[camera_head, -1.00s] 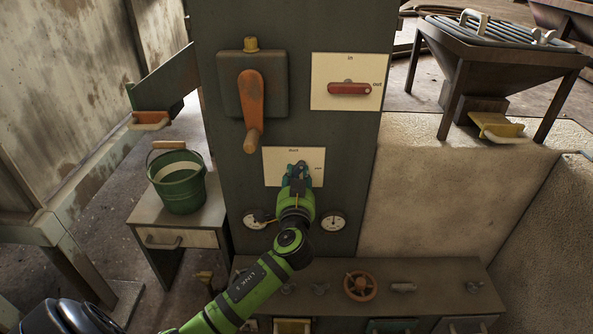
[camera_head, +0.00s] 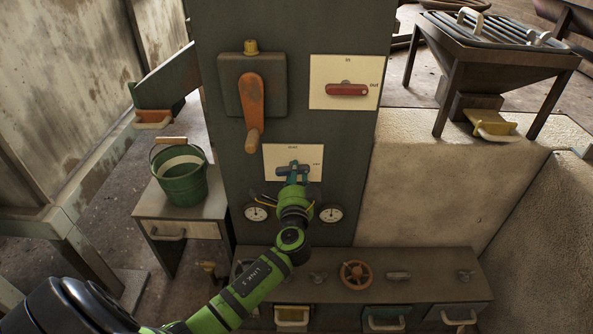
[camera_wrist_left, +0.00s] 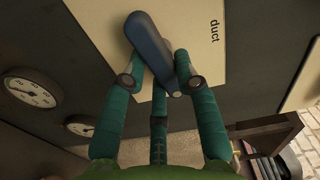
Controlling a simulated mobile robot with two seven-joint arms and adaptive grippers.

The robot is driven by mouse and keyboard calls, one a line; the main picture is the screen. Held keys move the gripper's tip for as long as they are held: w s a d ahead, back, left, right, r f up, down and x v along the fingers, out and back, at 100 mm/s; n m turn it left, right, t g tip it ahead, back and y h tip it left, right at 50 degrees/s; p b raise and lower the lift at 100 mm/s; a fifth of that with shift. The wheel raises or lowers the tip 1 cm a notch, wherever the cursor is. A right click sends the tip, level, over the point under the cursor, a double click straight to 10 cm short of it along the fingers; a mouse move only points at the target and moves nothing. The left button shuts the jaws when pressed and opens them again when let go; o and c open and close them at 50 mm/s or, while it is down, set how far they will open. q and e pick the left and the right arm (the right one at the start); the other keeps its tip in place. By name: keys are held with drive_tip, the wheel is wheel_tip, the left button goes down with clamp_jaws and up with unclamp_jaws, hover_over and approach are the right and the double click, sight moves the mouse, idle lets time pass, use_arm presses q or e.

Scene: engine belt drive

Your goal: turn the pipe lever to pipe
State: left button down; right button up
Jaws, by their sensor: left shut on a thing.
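The pipe lever is a dark blue handle (camera_wrist_left: 150,45) on a pale plate (camera_head: 308,174) on the front of the dark column. The plate has small labels at its top and right; the wrist view shows the word "duct" beside the lever. My left gripper (camera_head: 292,172) is at this plate, its teal fingers shut on the lever. In the left wrist view the gripper (camera_wrist_left: 156,80) has fingers on both sides of the lever. In the head view the fingers largely hide the lever, so its exact angle is hard to tell. My right gripper is not in view.
An orange crank handle (camera_head: 251,105) and a red lever (camera_head: 346,90) are above on the column. Two gauges (camera_head: 330,213) sit below the plate. A green bucket (camera_head: 181,180) stands left.

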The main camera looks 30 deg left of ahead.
use_arm(q)
drive_tip(key=shift+m+p, duration=0.3)
drive_tip(key=shift+m, duration=0.5)
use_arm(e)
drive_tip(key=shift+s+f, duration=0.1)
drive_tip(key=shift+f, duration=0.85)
use_arm(q)
drive_tip(key=c, duration=0.9)
unclamp_jaws()
drive_tip(key=shift+c, duration=0.2)
drive_tip(key=shift+f, duration=0.1)
drive_tip(key=v, duration=1.2)
drive_tip(key=shift+s+a, duration=0.1)
